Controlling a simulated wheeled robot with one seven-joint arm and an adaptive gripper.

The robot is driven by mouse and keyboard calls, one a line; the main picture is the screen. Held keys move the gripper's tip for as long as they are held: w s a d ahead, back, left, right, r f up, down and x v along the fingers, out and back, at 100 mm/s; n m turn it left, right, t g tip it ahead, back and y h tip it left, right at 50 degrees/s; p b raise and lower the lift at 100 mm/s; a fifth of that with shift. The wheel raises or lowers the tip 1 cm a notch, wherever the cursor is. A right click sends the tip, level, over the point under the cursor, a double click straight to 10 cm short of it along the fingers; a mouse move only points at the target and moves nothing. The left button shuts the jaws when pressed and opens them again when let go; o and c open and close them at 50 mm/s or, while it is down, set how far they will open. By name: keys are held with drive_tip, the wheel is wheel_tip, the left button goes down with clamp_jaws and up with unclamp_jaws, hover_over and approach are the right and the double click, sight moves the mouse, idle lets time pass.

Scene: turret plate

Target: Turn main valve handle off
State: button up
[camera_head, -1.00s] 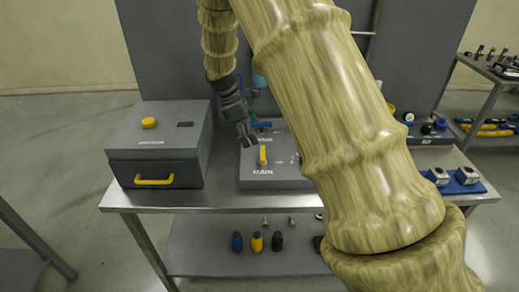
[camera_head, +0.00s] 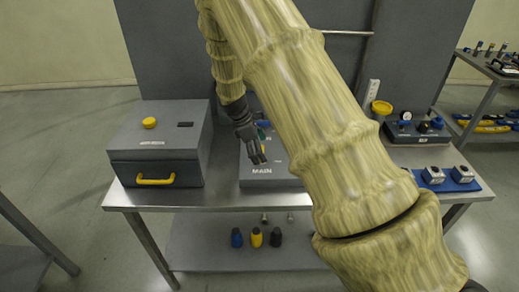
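The main valve handle (camera_head: 263,148) is a small yellow lever on the grey box marked MAIN (camera_head: 262,182), in the middle of the bench. Only a sliver of the handle shows, as my gripper covers most of it. My gripper (camera_head: 257,160) is dark grey and points down at the handle, over the top of the box. I cannot tell whether its fingers touch the handle or stand around it, or how far they are open.
A grey box with a yellow knob and yellow drawer handle (camera_head: 154,181) stands to the left on the steel bench (camera_head: 220,199). A blue tray (camera_head: 462,186) with gauges lies to the right. Several small bottles stand on the lower shelf. My arm covers the bench's right middle.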

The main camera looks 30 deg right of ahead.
drive_tip(key=c, duration=1)
drive_tip(key=m, duration=0.2)
drive_tip(key=m+g+y, duration=0.1)
drive_tip(key=m, duration=0.1)
drive_tip(key=shift+w+d, duration=0.15)
drive_tip(key=shift+w, duration=0.05)
drive_tip(key=m, duration=0.2)
drive_tip(key=m+g+y, duration=0.1)
drive_tip(key=m, duration=0.1)
drive_tip(key=shift+w+d+m+y, duration=0.1)
drive_tip(key=shift+d+m+y, duration=0.1)
drive_tip(key=shift+m+y, duration=0.1)
drive_tip(key=m+y, duration=0.1)
drive_tip(key=m, duration=0.3)
drive_tip(key=shift+d+r+y+b, duration=0.1)
drive_tip(key=shift+d+y+b, duration=0.05)
drive_tip(key=shift+y+b, duration=0.2)
drive_tip(key=m+y, duration=0.1)
drive_tip(key=m, duration=0.4)
drive_tip(key=shift+d+y, duration=0.15)
drive_tip(key=shift+y, duration=0.2)
drive_tip(key=shift+t, duration=0.3)
